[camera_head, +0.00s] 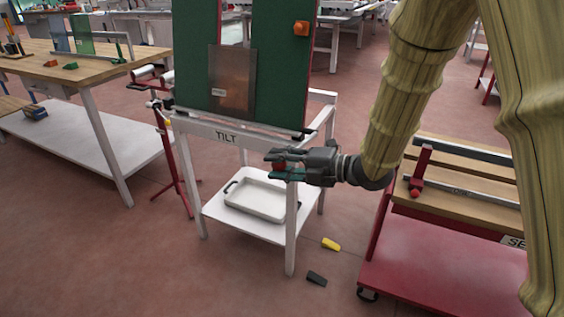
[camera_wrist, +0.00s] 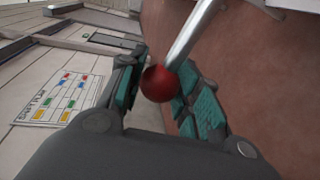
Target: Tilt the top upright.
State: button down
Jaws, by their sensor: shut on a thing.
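The green top (camera_head: 278,75) of the white stand marked TILT (camera_head: 225,137) stands steeply, close to upright. A brownish see-through pane (camera_head: 232,82) rests against its face, just above a pale ledge. My gripper (camera_head: 284,168) is at the stand's front right corner, below the top. It is shut on a red ball knob; the wrist view shows the knob (camera_wrist: 158,84) between the teal finger pads. A metal lever rod (camera_wrist: 192,32) runs up from the knob. The rod's joint with the stand is not clear in the head view.
A white tray (camera_head: 258,199) lies on the stand's lower shelf. A yellow wedge (camera_head: 331,244) and a dark wedge (camera_head: 317,279) lie on the floor. A red cart (camera_head: 440,262) stands close on the right, and a wooden workbench (camera_head: 98,70) on the left.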

jog(key=shift+f+b, duration=0.3)
jog(key=shift+f, duration=0.25)
jog(key=shift+s+f, duration=0.1)
jog(key=c, duration=1.3)
grip_release()
jog(key=shift+c, duration=0.2)
jog(key=o, duration=0.4)
jog(key=shift+f, duration=0.1)
jog(key=shift+c, duration=0.2)
jog(key=v, duration=1.2)
